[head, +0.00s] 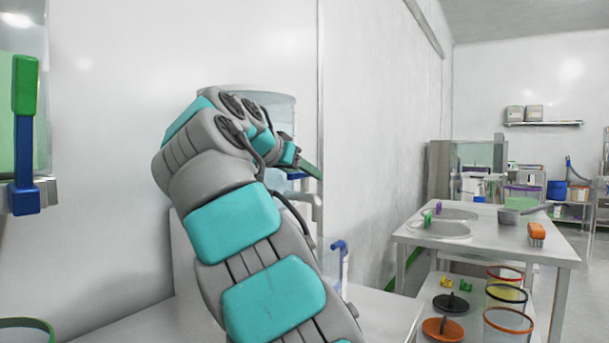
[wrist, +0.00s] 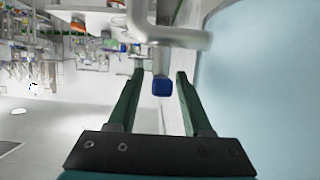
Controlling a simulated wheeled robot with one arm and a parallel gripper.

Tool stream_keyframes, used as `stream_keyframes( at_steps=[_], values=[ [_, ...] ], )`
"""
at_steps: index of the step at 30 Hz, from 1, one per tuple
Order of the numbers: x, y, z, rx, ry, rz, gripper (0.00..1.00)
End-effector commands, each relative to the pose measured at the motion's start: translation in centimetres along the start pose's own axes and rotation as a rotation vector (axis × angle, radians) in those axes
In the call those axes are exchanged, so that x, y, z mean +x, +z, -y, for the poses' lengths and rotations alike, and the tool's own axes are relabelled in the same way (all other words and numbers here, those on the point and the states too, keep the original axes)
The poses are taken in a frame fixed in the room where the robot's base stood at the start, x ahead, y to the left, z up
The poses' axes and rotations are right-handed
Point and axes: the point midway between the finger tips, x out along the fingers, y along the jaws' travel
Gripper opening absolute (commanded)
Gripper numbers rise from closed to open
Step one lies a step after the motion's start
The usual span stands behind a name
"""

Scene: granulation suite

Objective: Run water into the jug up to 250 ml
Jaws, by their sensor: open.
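My gripper (wrist: 160,74) is open in the wrist view, its two green fingers either side of a blue-tipped tap lever (wrist: 162,87). I cannot tell whether they touch it. The lever is on a grey metal tap (wrist: 172,36) beside a pale blue tank (wrist: 270,90). In the head view my gripper (head: 308,168) is at the tank (head: 262,103), and my arm hides most of the tap. Below it, a clear vessel with a blue handle (head: 340,246), seemingly the jug, stands partly hidden behind my arm. Its water level and marks cannot be read.
A white bench (head: 385,312) runs under the tank. To the right, a metal table (head: 480,247) has sinks, a scoop and an orange brush (head: 536,233), with coloured-rim containers below. A green and blue handle (head: 25,130) is at the far left. Floor shows at far right.

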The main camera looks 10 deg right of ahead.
Motion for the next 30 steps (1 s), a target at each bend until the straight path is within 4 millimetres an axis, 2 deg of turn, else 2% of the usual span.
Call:
stream_keyframes(
  at_steps=[8, 9, 22, 30],
  values=[
    [0.24, 0.02, -0.02, 0.000, 0.001, 0.001, 0.50],
    [0.23, 0.01, -0.03, 0.000, 0.001, 0.001, 0.48],
    [0.24, 0.04, -0.03, 0.000, 0.001, 0.002, 0.00],
    [0.26, 0.11, -0.02, -0.001, 0.002, 0.003, 0.00]
  ],
)
